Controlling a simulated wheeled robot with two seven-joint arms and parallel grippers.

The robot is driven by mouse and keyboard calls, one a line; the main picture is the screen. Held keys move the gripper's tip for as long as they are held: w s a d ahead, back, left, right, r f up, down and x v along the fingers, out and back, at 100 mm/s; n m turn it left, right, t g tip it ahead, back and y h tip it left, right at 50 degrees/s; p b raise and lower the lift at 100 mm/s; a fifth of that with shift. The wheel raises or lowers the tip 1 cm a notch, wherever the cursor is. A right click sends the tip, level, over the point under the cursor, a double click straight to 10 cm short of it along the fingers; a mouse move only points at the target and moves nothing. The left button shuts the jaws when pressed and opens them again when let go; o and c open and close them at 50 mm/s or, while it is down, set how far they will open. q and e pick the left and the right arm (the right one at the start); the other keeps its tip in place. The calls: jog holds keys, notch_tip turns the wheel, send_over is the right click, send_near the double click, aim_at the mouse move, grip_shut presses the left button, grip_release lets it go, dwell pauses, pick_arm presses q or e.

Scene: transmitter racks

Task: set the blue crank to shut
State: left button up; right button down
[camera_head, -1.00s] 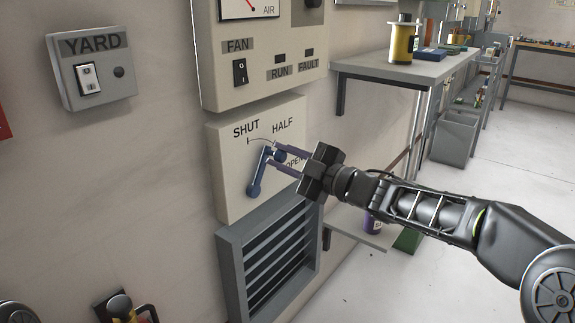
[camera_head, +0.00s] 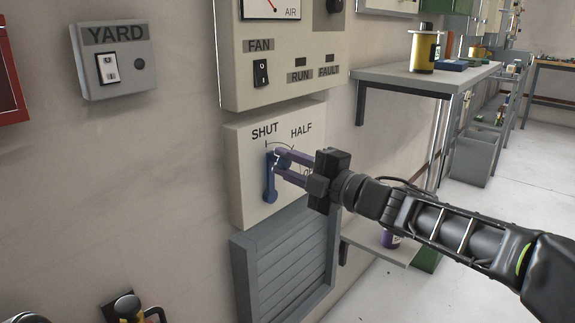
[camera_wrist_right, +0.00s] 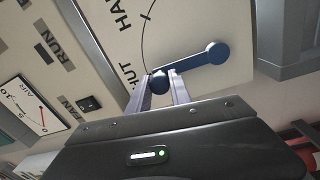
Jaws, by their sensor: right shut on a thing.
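The blue crank (camera_head: 270,182) is on a pale panel (camera_head: 248,205) marked SHUT, HALF and a partly hidden OPEN. Its arm stands nearly upright from the pivot at its lower end, with its knob end near the SHUT end of the printed arc. My right gripper (camera_head: 280,164) comes in from the right and is shut on the crank's knob. In the right wrist view the knob (camera_wrist_right: 159,82) sits between the two fingers, and the crank arm runs right to its round pivot. The OPEN mark is mostly covered by the gripper. My left gripper is not in view.
Below the panel is a grey louvre (camera_head: 288,258) with its slats lying closed. Above is a FAN box (camera_head: 283,88) with a switch. A YARD switch box (camera_head: 115,62) is at left. A shelf (camera_head: 425,75) with a yellow can stands at right.

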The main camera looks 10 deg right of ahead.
jog(key=shift+a, duration=0.1)
jog(key=c, duration=1.2)
grip_release()
jog(key=shift+s, duration=0.1)
jog(key=p+v, duration=0.1)
jog(key=v, duration=0.6)
jog(key=shift+s+d+p, duration=0.25)
jog(key=shift+s+p, duration=0.1)
jog(key=shift+p, duration=0.05)
